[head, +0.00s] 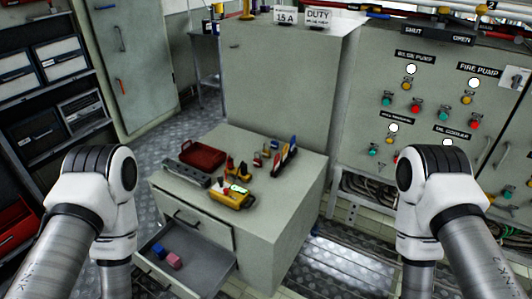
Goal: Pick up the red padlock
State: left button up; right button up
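A small pinkish-red block-like thing (174,261) lies in the open drawer (205,274) of the low grey cabinet. It may be the red padlock, but it is too small to be sure. A small blue thing (159,250) lies right beside it, up and to the left. My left arm comes down at the left and my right arm at the right. Both grippers are below the picture's edge and cannot be seen.
The cabinet top (260,221) carries a red tray (203,155), a grey rail-like box (183,173), a yellow tool or case (232,199) and several small coloured items. A control panel (432,95) stands at right. The drawer (148,259) juts out toward me.

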aim_at(258, 163)
jog(key=i+l, duration=0.2)
jog(key=l, duration=0.15)
jog(key=i+l, duration=0.2)
jog(key=l, duration=0.15)
jog(key=i+l, duration=0.15)
jog(key=l, duration=0.2)
jog(key=i+l, duration=0.2)
jog(key=l, duration=0.15)
jog(key=i+l, duration=0.2)
jog(key=i+j, duration=0.1)
jog(key=i, duration=0.4)
jog(key=i+j, duration=0.15)
jog(key=i, duration=0.35)
